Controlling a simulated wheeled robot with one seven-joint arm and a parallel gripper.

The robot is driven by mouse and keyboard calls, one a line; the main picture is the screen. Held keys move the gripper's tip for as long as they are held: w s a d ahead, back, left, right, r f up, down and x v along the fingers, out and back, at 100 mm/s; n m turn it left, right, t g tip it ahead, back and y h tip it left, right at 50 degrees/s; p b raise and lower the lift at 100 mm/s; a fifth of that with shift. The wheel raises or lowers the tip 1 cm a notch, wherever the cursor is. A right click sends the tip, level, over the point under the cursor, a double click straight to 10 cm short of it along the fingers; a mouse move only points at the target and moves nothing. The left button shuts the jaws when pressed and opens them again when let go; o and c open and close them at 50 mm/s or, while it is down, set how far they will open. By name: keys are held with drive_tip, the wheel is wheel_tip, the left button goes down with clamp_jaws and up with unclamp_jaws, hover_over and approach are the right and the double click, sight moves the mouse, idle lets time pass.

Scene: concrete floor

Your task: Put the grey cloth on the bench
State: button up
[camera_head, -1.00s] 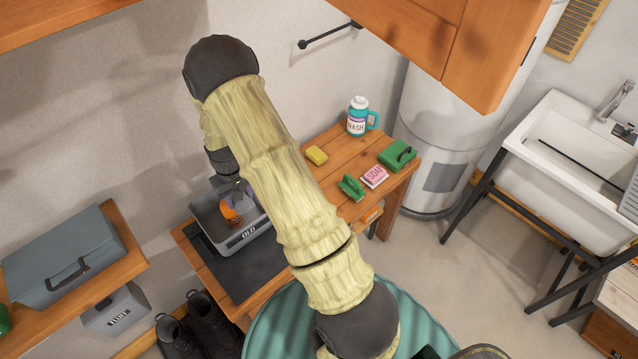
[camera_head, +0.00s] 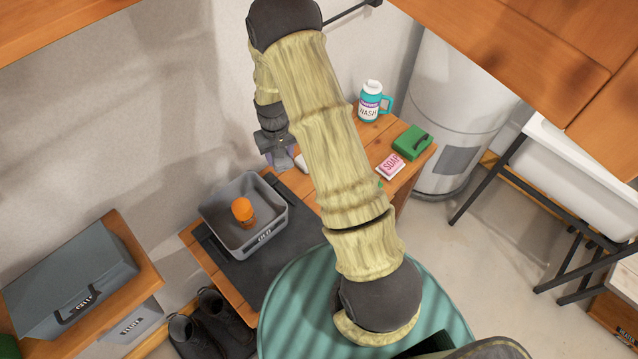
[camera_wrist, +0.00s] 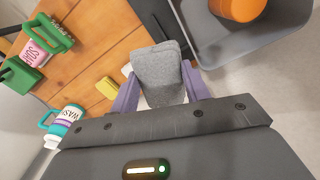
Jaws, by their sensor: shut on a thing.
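My gripper (camera_wrist: 160,90) is shut on the grey cloth (camera_wrist: 159,72), which is folded between the purple fingers in the wrist view. In the head view my gripper (camera_head: 279,156) hangs over the wooden bench (camera_head: 372,140), just behind the grey tray, and the cloth is hard to make out there. Bare bench wood (camera_wrist: 88,45) shows to the left of the cloth in the wrist view. I cannot tell whether the cloth touches the bench.
Pink soap (camera_head: 391,165), a green box (camera_head: 412,142) and a teal wash bottle (camera_head: 369,105) are at the right. A yellow sponge (camera_wrist: 108,87) lies near the cloth.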

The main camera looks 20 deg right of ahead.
drive_tip(key=shift+s+d, duration=0.2)
drive_tip(key=shift+d, duration=0.05)
drive_tip(key=shift+w+d+f+b, duration=0.1)
drive_tip(key=shift+d+f+b, duration=0.15)
drive_tip(key=shift+f+b, duration=0.55)
drive_tip(key=s+d+f+n+b, duration=0.1)
drive_tip(key=d+f+n+b, duration=0.3)
drive_tip(key=b, duration=1.9)
drive_tip(key=d+f, duration=0.4)
drive_tip(key=f, duration=0.1)
drive_tip(key=shift+s+d, duration=0.3)
drive_tip(key=shift+s, duration=0.1)
drive_tip(key=shift+f, duration=3.15)
drive_tip(key=shift+f+b, duration=0.35)
drive_tip(key=shift+f, duration=1.5)
